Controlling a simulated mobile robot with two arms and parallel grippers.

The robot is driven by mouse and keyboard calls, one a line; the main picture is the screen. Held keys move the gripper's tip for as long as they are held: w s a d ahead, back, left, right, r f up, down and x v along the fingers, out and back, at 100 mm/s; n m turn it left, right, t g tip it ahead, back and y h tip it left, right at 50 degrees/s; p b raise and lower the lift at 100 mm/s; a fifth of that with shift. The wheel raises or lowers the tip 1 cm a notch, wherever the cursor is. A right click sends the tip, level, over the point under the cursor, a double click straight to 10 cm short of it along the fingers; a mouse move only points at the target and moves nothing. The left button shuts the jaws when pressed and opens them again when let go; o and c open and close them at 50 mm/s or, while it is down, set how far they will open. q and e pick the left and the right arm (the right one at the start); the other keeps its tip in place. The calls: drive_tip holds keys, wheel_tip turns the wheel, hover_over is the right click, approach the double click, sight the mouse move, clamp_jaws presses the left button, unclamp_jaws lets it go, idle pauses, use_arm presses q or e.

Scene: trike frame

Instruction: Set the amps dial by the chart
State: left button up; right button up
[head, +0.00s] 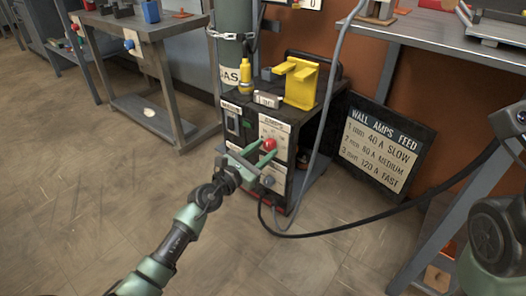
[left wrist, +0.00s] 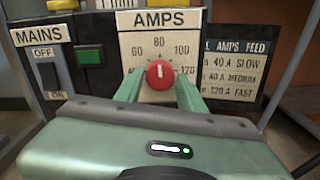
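The welder (head: 275,120) stands on the floor with its front panel toward me. Its red amps dial (head: 269,144) also shows in the left wrist view (left wrist: 160,74), inside a printed scale. The dial's white mark points up, toward 80. My left gripper (left wrist: 160,84) has its two green fingers apart, one on each side of the dial; contact is not clear. It also shows in the head view (head: 258,154). The chart (head: 382,150), headed WALL AMPS FEED, lists 40 A slow, 80 A medium and 120 A fast. My right gripper is not seen.
A mains switch (left wrist: 48,76) and a green square (left wrist: 90,57) are left of the dial. A yellow holder (head: 300,82) and yellow bottle (head: 246,75) are above the panel. A black cable (head: 370,222) runs right. Workbenches (head: 450,35) flank the welder; the front floor is clear.

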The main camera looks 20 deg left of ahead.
use_arm(q)
clamp_jaws()
